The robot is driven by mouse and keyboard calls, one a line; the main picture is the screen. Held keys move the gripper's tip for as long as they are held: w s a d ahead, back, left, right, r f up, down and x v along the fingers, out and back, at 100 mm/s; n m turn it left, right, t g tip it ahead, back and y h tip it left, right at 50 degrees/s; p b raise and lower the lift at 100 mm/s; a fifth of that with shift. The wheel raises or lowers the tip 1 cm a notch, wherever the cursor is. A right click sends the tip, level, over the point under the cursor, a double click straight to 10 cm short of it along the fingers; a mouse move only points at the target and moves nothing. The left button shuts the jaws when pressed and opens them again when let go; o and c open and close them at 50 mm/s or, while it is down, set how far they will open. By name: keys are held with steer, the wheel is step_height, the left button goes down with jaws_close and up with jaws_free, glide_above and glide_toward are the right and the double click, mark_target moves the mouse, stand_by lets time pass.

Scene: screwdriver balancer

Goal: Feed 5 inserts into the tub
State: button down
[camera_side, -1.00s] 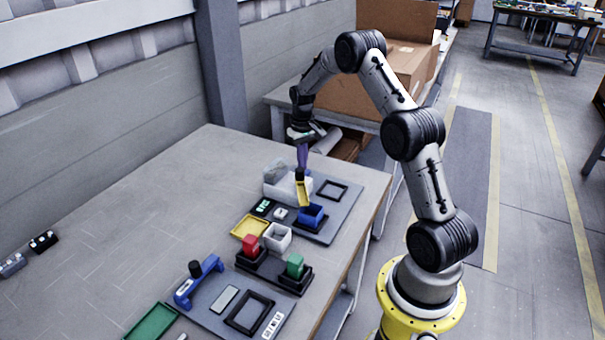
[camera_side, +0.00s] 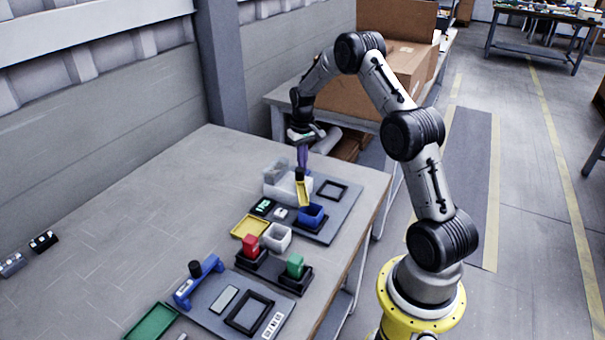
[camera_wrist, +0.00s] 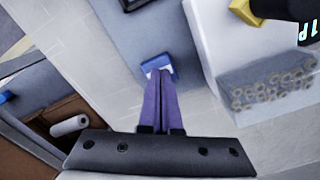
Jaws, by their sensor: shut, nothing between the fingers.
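My gripper (camera_side: 301,166) has long purple fingers, shut together and empty, pointing down at the feeder. In the wrist view the fingertips (camera_wrist: 159,76) are at a small blue part (camera_wrist: 157,64) beside the feeder's white body; I cannot tell if they touch. The clear bin (camera_wrist: 268,88) holds several small metallic inserts and also shows in the side view (camera_side: 274,172). A yellow chute (camera_side: 304,193) slopes down toward the blue tub (camera_side: 311,215). The tub's inside is too small to read. A dark display (camera_side: 263,206) with pale digits stands to the left.
A black square frame (camera_side: 331,189) lies on the grey mat right of the feeder. The table's left part is mostly clear.

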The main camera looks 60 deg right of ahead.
steer(key=shift+r, duration=3.35)
step_height(320, 180, up, 6)
steer(key=shift+f, duration=5.6)
steer(key=shift+f, duration=0.95)
steer(key=shift+r, duration=3.55)
